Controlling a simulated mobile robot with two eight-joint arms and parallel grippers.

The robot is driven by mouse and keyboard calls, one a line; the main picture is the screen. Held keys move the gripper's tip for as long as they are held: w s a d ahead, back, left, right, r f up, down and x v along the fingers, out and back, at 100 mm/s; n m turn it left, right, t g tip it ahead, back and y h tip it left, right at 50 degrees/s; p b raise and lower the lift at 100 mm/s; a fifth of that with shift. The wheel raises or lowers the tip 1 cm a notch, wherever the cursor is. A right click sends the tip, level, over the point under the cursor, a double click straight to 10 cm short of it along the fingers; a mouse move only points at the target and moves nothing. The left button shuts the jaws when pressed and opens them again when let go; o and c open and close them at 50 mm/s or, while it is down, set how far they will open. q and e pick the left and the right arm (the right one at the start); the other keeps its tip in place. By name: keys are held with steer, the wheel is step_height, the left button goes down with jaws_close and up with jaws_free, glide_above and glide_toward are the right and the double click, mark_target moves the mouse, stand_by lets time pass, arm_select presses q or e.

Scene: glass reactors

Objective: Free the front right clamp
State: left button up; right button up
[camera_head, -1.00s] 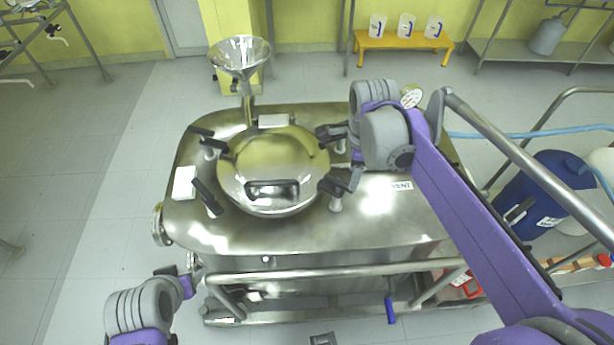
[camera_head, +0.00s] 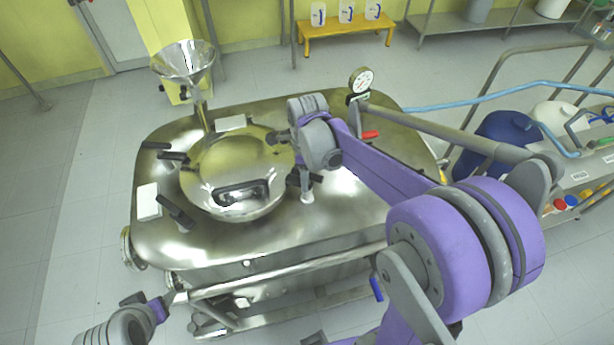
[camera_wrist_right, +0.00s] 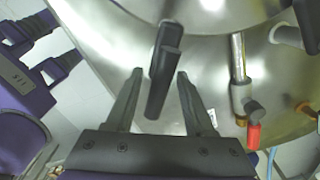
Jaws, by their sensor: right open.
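The front right clamp (camera_head: 305,186) has a black handle on a pale post at the right edge of the round steel lid (camera_head: 222,200). In the right wrist view, a black clamp handle (camera_wrist_right: 160,85), apparently the same clamp, lies between the spread fingers of my right gripper (camera_wrist_right: 160,72). The fingers stand apart on either side of it and are not closed on it. In the head view, my right wrist hides its fingers. My left gripper (camera_head: 152,303) is low at the left, in front of the vessel and away from the clamp; its jaw opening is unclear.
Other black clamps sit at the back right (camera_head: 279,137), back left (camera_head: 172,157) and front left (camera_head: 176,212) of the lid. A gauge (camera_head: 361,80) and a red-handled valve (camera_head: 371,134) stand right of my wrist. A funnel (camera_head: 184,62) rises behind. A steel rail (camera_head: 285,273) crosses the front.

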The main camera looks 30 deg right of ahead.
steer(key=shift+f, duration=0.25)
jaws_close()
